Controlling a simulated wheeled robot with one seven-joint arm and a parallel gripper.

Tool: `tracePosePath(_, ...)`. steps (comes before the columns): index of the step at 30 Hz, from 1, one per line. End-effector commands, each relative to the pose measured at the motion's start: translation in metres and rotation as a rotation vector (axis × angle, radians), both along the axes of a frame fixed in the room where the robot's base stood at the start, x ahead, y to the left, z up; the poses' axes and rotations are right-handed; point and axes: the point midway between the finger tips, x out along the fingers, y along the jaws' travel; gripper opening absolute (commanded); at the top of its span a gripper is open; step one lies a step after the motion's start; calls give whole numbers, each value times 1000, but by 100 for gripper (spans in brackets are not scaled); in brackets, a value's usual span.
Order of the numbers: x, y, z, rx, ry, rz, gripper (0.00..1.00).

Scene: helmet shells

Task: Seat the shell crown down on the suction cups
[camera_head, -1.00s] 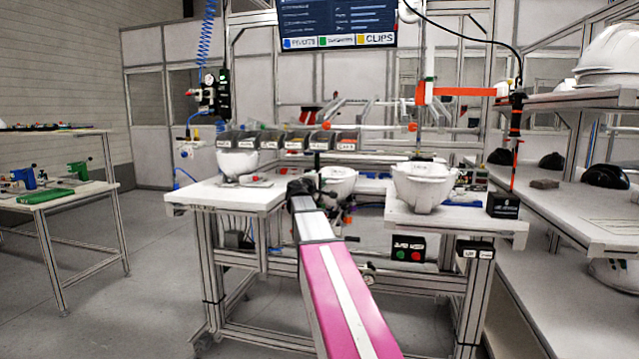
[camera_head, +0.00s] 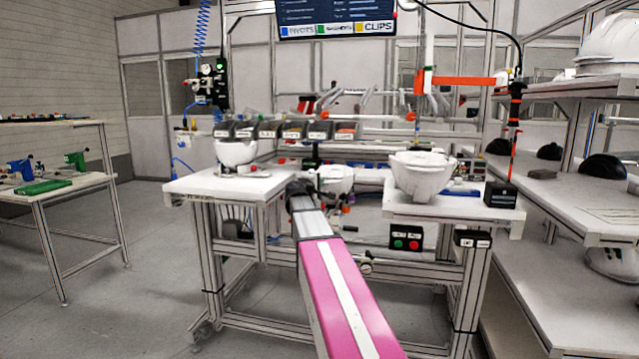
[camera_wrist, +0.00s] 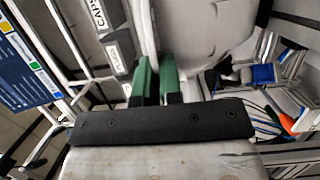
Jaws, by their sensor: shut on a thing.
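A white helmet shell (camera_head: 335,178) hangs bowl-like, its open side up, in the gap between the two bench tops in the head view. My gripper (camera_wrist: 157,65) has green fingertips closed on the edge of this white shell (camera_wrist: 205,30), which fills the upper middle of the wrist view. In the head view my dark wrist is at the shell's left side and the fingers are hard to make out. The suction cups cannot be made out; small fittings under the held shell are partly hidden by my arm.
A second shell (camera_head: 236,152) sits on the left bench top (camera_head: 215,188). A third shell (camera_head: 422,176) stands on the right bench top (camera_head: 450,212), beside a black box (camera_head: 501,195). Parts bins (camera_head: 292,131) line the back. A shelf rack (camera_head: 575,190) is at the right.

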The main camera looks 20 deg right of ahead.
Motion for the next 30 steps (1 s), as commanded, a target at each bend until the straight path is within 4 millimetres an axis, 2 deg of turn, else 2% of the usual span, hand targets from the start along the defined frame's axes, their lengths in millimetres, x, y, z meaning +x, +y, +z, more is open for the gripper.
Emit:
tracePosePath(1, 0, 0, 0, -1, -1, 0, 13)
tracePosePath(3, 0, 0, 0, -1, -1, 0, 35)
tracePosePath(14, -3, 3, 0, 1, 0, 0, 36)
tracePosePath(17, -11, 11, 0, 0, 0, 1, 36)
tracePosePath(30, -61, 70, -1, 0, 0, 1, 36)
